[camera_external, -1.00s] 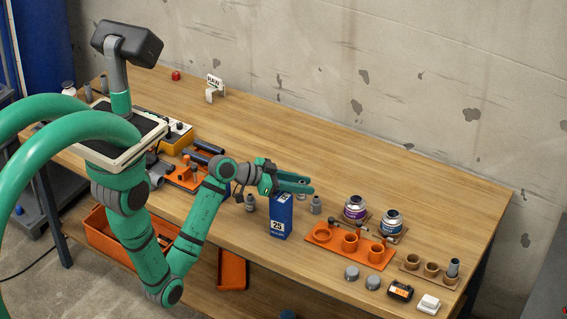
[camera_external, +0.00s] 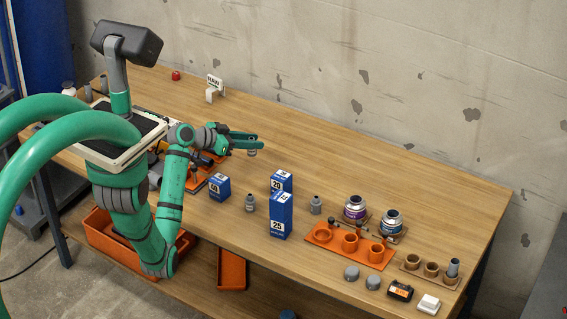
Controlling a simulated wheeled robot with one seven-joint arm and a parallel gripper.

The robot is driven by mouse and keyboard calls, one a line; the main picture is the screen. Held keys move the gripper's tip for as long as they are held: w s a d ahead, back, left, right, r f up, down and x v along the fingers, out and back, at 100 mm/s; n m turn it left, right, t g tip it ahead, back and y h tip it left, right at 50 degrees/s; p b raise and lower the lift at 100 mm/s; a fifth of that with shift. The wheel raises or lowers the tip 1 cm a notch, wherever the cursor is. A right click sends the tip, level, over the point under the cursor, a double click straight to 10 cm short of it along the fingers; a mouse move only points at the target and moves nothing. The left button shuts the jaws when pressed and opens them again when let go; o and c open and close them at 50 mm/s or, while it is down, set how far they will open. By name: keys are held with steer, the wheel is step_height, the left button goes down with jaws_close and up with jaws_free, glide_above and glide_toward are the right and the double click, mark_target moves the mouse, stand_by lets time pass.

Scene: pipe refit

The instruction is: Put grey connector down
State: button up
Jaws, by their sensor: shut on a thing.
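My gripper (camera_external: 259,143) is over the middle of the bench, pointing right. It is shut on a small grey connector (camera_external: 252,153), of which only the lower part shows below the fingers. The connector appears held above the bench top, apart from other things. Two similar grey fittings stand upright on the bench: one (camera_external: 250,203) beside the small blue box, the other (camera_external: 316,205) right of the blue boxes.
Blue boxes marked 40 (camera_external: 220,187), 20 (camera_external: 281,181) and 25 (camera_external: 281,216) stand nearby. The bench (camera_external: 330,150) behind is clear.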

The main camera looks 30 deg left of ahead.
steer(key=w+f, duration=0.2)
steer(key=w, duration=0.1)
steer(key=w+f, duration=0.6)
steer(key=shift+w+a, duration=0.4)
steer(key=shift+w+f, duration=0.2)
steer(key=shift+f, duration=1.45)
steer(key=shift+f, duration=0.15)
steer(key=o, duration=1)
